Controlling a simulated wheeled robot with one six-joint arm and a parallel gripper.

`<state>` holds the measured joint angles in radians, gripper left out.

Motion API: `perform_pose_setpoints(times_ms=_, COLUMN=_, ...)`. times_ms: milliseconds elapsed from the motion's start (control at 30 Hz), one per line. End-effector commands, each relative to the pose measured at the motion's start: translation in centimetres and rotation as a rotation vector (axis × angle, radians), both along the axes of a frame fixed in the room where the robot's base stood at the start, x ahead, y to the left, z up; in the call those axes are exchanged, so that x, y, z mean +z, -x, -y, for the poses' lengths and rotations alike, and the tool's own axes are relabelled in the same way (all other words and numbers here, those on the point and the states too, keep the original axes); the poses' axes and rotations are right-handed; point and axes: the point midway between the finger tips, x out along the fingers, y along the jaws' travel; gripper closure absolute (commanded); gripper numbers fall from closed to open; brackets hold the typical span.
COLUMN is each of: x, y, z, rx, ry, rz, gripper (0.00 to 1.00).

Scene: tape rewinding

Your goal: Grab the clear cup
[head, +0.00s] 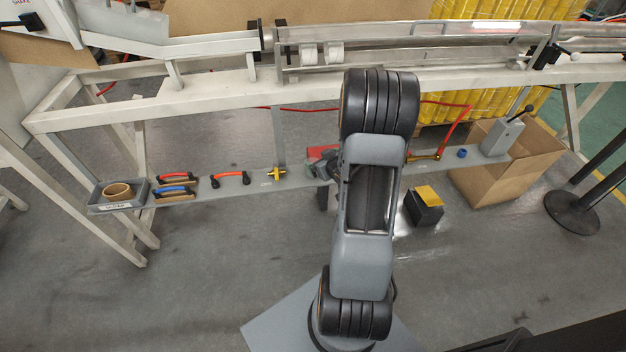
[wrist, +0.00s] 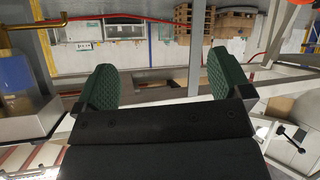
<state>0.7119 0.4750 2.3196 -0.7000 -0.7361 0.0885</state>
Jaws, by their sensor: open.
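I cannot make out a clear cup for certain in either view. Two small whitish, round pieces (head: 321,53) sit side by side on the metal trough behind the bench frame in the head view; I cannot tell whether either is a cup. My gripper (wrist: 160,83) is open in the wrist view, its two green padded fingers wide apart with nothing between them. In the head view my arm hides most of the gripper.
A long shelf holds a grey tray (head: 92,206) with a brown tape roll (head: 118,191), red- and blue-handled tools (head: 175,190), and a small blue ring (head: 462,153). A cardboard box (head: 505,180) and a black-and-yellow box (head: 426,208) stand at right. Floor at front left is clear.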

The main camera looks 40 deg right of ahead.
Motion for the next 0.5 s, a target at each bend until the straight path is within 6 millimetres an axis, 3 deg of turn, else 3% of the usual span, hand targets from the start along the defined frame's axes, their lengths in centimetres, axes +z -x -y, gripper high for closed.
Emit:
perform_pose_setpoints(times_ms=33, x=-2.9, y=0.6, z=0.6, rx=0.005, ry=-0.028, rz=0.031, gripper=0.04)
perform_pose_setpoints(times_ms=133, x=-5.3, y=1.4, z=1.2, rx=0.025, ry=-0.07, rz=0.107, gripper=0.04)
perform_pose_setpoints(times_ms=333, x=-7.6, y=2.0, z=1.5, rx=0.045, ry=-0.121, rz=0.198, gripper=0.04)
perform_pose_setpoints(times_ms=500, x=-8.8, y=-0.2, z=1.6, rx=0.052, ry=-0.131, rz=0.218, gripper=0.04)
